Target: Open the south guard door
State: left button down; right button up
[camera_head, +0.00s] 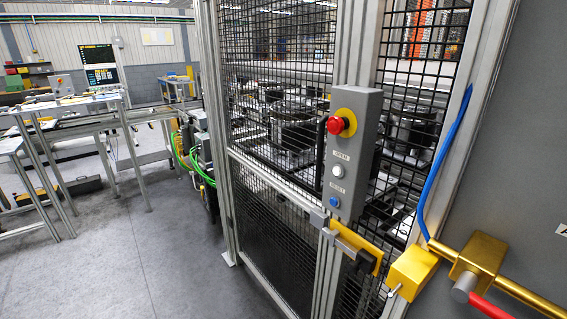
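The guard door (275,145) is a black mesh panel in a silver frame. It looks shut against the post on its right. A grey control box (352,160) on that post has a red emergency-stop button (336,125) on a yellow base. Below it are a white button marked OPEN (338,171) and a blue button (334,201) marked with small text, apparently RESET. A yellow latch (357,246) with a black knob sits below the box, across the door's edge. Neither of my grippers is in view.
A yellow box (411,272) with a small key-like part joins a blue cable (437,170). Grey floor (150,255) is clear left of the door. Metal tables (70,120) stand farther left.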

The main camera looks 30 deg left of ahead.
aim_at(320, 217)
jog(key=j+u, duration=0.3)
jog(key=j, duration=2.7)
